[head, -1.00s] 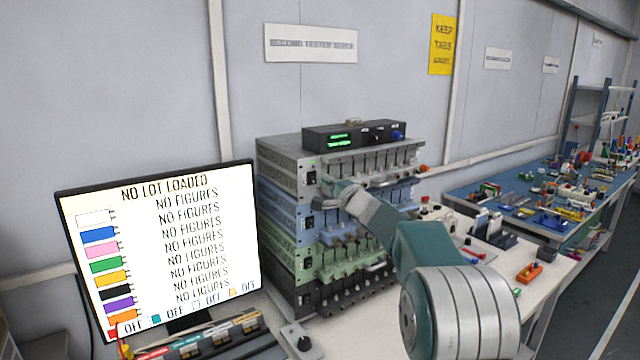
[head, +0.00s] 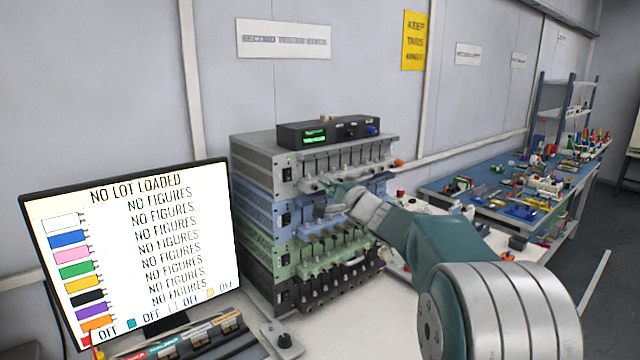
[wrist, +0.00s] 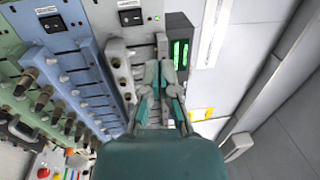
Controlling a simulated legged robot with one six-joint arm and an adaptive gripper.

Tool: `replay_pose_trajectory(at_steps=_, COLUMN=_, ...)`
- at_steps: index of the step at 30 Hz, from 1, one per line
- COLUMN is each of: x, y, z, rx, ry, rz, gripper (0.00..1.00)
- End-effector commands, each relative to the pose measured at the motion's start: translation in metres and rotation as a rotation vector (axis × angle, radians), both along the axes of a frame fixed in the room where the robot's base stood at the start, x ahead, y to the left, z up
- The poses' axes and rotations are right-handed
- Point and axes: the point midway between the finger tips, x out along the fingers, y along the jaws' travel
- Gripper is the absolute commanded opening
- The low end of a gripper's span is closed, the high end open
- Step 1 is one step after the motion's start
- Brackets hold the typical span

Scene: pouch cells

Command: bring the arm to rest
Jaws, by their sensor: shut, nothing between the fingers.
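My arm reaches in from the lower right of the head view, with a teal and grey forearm. My gripper (head: 338,194) is at the front of the tester stack, by the grey top unit (head: 262,165) and the blue unit (head: 262,212). In the wrist view my gripper (wrist: 165,68) has its fingers together and holds nothing. The black box with green displays (wrist: 180,50) lies just beyond the fingertips in that view. I cannot tell whether the fingers touch the stack.
A monitor (head: 150,250) reading "NO LOT LOADED" stands at the left. A green unit (head: 262,240) and a black unit (head: 262,283) sit lower in the stack. A blue bench (head: 470,200) with many small items stands at the right. Bare floor (head: 605,240) shows beyond it.

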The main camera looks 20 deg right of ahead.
Motion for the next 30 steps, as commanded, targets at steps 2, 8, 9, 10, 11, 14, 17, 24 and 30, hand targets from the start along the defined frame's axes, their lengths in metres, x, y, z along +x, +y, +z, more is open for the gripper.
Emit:
replay_pose_trajectory(at_steps=2, x=-0.005, y=0.005, z=0.001, rx=-0.016, ry=0.005, rz=0.014, gripper=0.0)
replay_pose_trajectory(at_steps=8, x=-0.06, y=0.063, z=-0.001, rx=-0.201, ry=0.082, rz=0.162, gripper=0.0)
replay_pose_trajectory(at_steps=9, x=-0.075, y=0.076, z=-0.005, rx=-0.251, ry=0.105, rz=0.198, gripper=0.0)
replay_pose_trajectory(at_steps=10, x=-0.087, y=0.084, z=-0.007, rx=-0.29, ry=0.122, rz=0.223, gripper=0.0)
replay_pose_trajectory(at_steps=11, x=-0.098, y=0.092, z=-0.011, rx=-0.328, ry=0.14, rz=0.248, gripper=0.0)
replay_pose_trajectory(at_steps=14, x=-0.139, y=0.113, z=-0.025, rx=-0.458, ry=0.201, rz=0.323, gripper=0.0)
replay_pose_trajectory(at_steps=17, x=-0.18, y=0.128, z=-0.043, rx=-0.592, ry=0.26, rz=0.387, gripper=0.0)
replay_pose_trajectory(at_steps=24, x=-0.277, y=0.133, z=-0.09, rx=-0.928, ry=0.403, rz=0.488, gripper=0.0)
replay_pose_trajectory(at_steps=30, x=-0.35, y=0.113, z=-0.13, rx=-1.224, ry=0.512, rz=0.51, gripper=0.0)
